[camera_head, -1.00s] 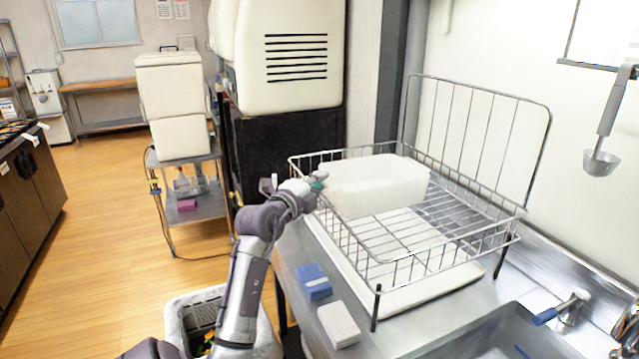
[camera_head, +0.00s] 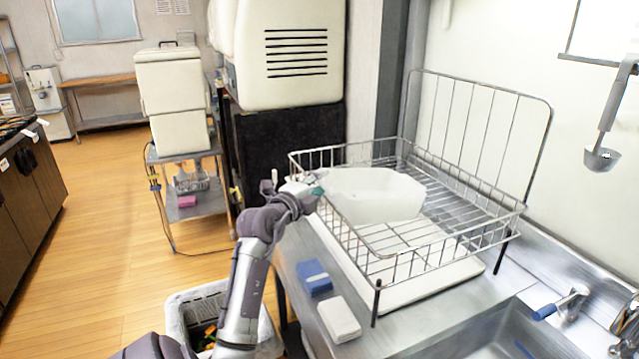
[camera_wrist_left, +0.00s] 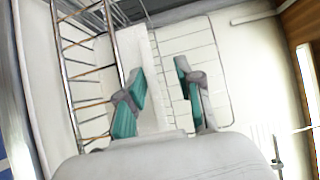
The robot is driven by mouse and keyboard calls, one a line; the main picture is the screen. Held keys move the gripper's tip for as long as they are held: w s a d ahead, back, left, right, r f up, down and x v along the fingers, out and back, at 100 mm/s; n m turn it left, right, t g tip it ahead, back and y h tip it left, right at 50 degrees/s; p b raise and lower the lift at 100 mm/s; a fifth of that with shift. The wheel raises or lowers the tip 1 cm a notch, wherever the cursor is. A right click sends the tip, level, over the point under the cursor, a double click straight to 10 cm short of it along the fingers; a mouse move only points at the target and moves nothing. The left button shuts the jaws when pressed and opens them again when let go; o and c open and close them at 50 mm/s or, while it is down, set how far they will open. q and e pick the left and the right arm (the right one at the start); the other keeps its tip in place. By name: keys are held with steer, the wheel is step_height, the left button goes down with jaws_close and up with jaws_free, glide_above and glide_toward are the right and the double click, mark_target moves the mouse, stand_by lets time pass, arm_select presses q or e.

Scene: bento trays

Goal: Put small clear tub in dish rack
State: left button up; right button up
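The small clear tub (camera_head: 375,195), whitish and translucent, is inside the wire dish rack (camera_head: 440,262), at its left part. It looks tilted. My left gripper (camera_head: 318,184) is at the rack's left rim, beside the tub's left end. In the left wrist view my left gripper (camera_wrist_left: 162,95) has its two teal-padded fingers spread apart. A pale strip (camera_wrist_left: 148,60), probably the tub, shows behind and between them; I cannot tell whether a finger touches it. The rack's wires also show in the wrist view (camera_wrist_left: 88,75). My right gripper is not in view.
A blue sponge (camera_head: 314,277) and a white block (camera_head: 339,320) lie on the steel counter in front of the rack. A sink (camera_head: 480,345) with a tap (camera_head: 567,305) is at the right. A bin (camera_head: 190,308) stands below my left arm.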

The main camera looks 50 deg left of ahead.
arm_select(q)
steer(key=shift+r, duration=0.1)
steer(key=r+b+v, duration=0.1)
steer(key=v, duration=1.1)
steer(key=shift+b, duration=0.3)
